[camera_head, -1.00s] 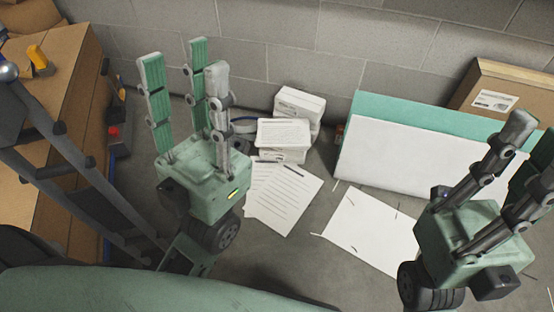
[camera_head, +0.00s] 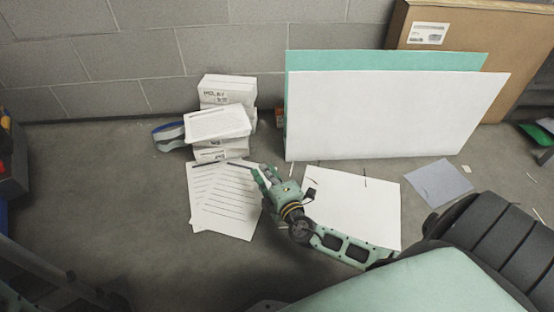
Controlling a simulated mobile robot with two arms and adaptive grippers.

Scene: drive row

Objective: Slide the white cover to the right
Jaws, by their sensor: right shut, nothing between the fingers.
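The white cover (camera_head: 385,118) is a large flat white panel. My right gripper (camera_head: 262,173) comes in from the lower right, low over the floor. It is shut and empty, its fingertips just left of and below the cover's lower left corner. A gap to the cover seems to show, but I cannot tell its depth. My left gripper is out of view.
White boxes (camera_head: 228,95) with a sheet on them stand left of the cover, beside a grey-blue roll (camera_head: 168,136). Printed papers (camera_head: 228,205) and a white sheet (camera_head: 352,205) lie on the floor. A brown cardboard panel (camera_head: 480,45) leans behind at right.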

